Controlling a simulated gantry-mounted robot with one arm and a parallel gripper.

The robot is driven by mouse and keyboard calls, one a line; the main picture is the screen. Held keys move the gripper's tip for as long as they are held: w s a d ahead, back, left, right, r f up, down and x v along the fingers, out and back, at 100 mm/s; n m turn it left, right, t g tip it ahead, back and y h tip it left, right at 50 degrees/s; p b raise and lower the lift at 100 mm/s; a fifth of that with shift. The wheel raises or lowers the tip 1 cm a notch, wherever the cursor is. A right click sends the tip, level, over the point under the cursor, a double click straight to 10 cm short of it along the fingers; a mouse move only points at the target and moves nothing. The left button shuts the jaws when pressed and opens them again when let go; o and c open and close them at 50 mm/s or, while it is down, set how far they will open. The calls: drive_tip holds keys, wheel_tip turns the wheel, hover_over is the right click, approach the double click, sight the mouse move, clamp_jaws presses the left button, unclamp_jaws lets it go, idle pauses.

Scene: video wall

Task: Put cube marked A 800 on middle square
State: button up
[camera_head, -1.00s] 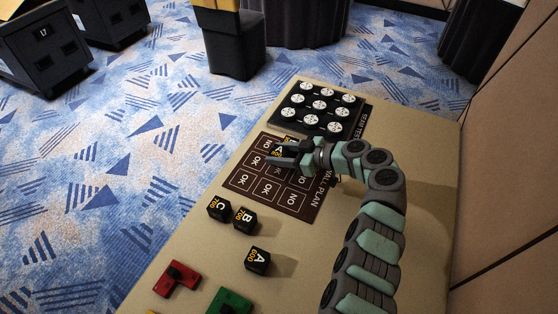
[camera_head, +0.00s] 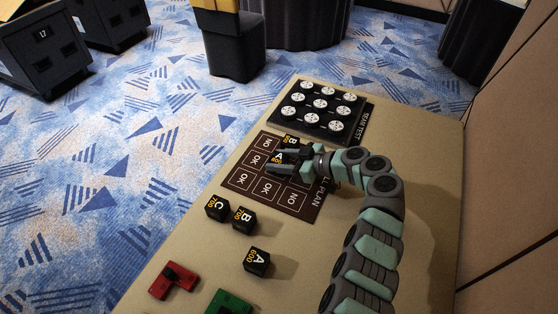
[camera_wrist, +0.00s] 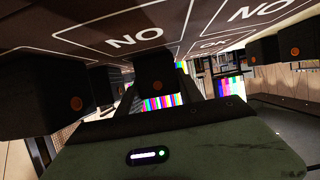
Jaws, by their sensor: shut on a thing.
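The black cube marked A 800 (camera_head: 278,157) is between the fingers of my gripper (camera_head: 285,160), over the middle part of the dark WALL PLAN board (camera_head: 232,184). Its yellow number is partly covered. The fingers are shut on the cube, which shows as a dark block in the wrist view (camera_wrist: 157,86). The middle square is mostly hidden under the cube and gripper. I cannot tell whether the cube touches the board. A cube marked B (camera_head: 291,141) is just behind it.
Cubes C 700 (camera_head: 217,208), B 700 (camera_head: 243,219) and A 600 (camera_head: 257,261) stand in front of the board. Red (camera_head: 174,280) and green (camera_head: 230,302) blocks lie nearer. The BEAM TEST board (camera_head: 327,108) with white discs is behind. Bare tabletop (camera_head: 205,255) surrounds the cubes.

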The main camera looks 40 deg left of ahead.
drive_tip(key=o, duration=1.4)
drive_tip(key=shift+r, duration=0.1)
drive_tip(key=shift+r+p, duration=0.75)
drive_tip(key=shift+p, duration=0.5)
drive_tip(key=p+v, duration=0.1)
drive_tip(key=v, duration=1)
drive_tip(key=shift+w+d, duration=0.1)
drive_tip(key=shift+d, duration=0.35)
drive_tip(key=shift+f, duration=0.1)
